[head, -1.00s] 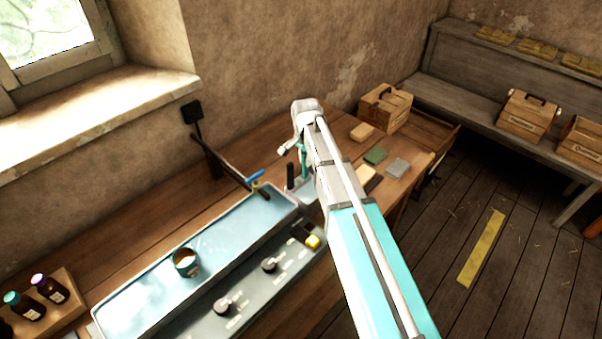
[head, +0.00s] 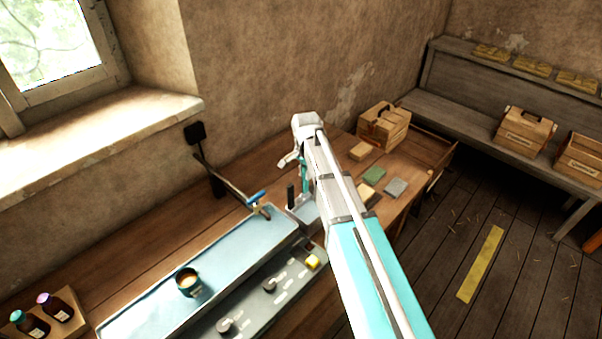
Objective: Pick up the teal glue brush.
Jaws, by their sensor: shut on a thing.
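The teal glue brush (head: 304,172) shows as a thin upright teal strip just below my gripper, partly hidden by my arm. My gripper (head: 290,160) is over the far end of the bench, beyond the blue tray, and is shut on the brush. The brush's lower end is hard to make out, so I cannot tell whether it is clear of what stands below. A dark upright handle (head: 291,192) stands just left of it.
A pale blue tray (head: 150,318) holds a cup (head: 188,282). Beside it is a panel with knobs (head: 270,286).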

